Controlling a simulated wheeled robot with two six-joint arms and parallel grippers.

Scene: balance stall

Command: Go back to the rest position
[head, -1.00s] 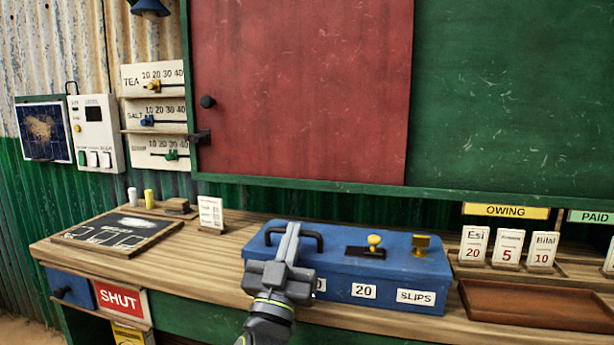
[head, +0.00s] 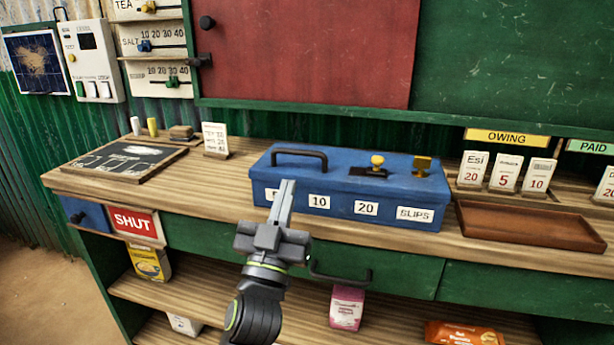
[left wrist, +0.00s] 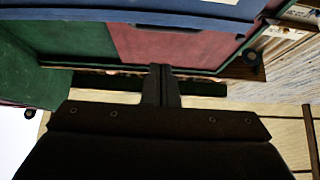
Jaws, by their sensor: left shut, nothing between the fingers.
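My left gripper (head: 284,190) is shut and empty. In the head view its fingertips point up in front of the front face of the blue box (head: 330,200), overlapping it in the picture; I cannot tell the gap. The box stands on the wooden counter with its black handle (head: 299,158) free of the gripper. In the left wrist view the shut fingers (left wrist: 161,72) also show with nothing between them, with red and green panels beyond. My right gripper is not in view.
The counter (head: 215,185) carries a chalkboard slate (head: 115,165) at left and a brown tray (head: 530,232) at right. A drawer with a black handle (head: 340,277) and a shelf with packets (head: 346,308) lie below. Owing cards (head: 505,173) stand at right.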

